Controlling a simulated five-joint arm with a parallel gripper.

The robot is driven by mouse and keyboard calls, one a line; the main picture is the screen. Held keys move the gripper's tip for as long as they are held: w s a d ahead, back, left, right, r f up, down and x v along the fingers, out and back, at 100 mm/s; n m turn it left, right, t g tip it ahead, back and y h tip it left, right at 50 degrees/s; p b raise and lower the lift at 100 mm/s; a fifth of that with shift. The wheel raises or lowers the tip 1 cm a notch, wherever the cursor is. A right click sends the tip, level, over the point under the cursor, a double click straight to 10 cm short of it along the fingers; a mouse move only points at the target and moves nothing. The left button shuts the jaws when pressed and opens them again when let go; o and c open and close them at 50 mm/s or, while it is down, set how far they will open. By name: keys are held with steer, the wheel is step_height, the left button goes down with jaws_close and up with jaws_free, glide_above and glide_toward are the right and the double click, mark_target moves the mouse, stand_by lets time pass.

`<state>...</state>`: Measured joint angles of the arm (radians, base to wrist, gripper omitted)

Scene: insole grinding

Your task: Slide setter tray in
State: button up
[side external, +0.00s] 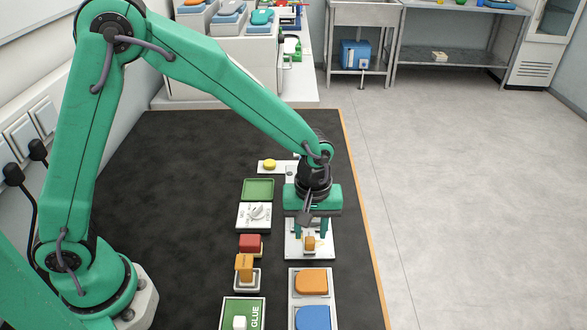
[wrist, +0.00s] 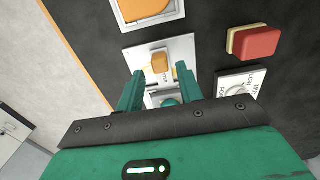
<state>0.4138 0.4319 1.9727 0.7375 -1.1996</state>
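A pale plate with a small orange block (wrist: 160,62) on it, which I take to be the setter tray (wrist: 138,55), lies ahead of my gripper (wrist: 159,72) in the wrist view. Some small lettering beside the block is partly hidden. In the side view the tray (side external: 294,253) is on the dark table with its orange block (side external: 310,242) upright. My gripper (side external: 310,230) is just above and behind the block. Its fingers are open, one on each side of the block's line, with gaps visible. A green round part (wrist: 170,102) shows between the fingers.
An orange pad (side external: 311,282) and a blue pad (side external: 313,318) sit in white holders in front. The table's right edge is close.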

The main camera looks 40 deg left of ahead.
mark_target(310, 238)
steer(key=shift+f, duration=2.2)
stand_by(0.4)
steer(key=shift+r, duration=0.1)
stand_by(0.4)
steer(key=c, duration=0.6)
steer(key=shift+o, duration=0.2)
steer(key=shift+w+a, duration=0.1)
steer(key=shift+w, duration=0.05)
steer(key=shift+w+a, duration=2.95)
steer(key=shift+w, duration=0.05)
steer(key=o, duration=0.6)
steer(key=shift+c, duration=0.2)
steer(key=shift+r, duration=0.1)
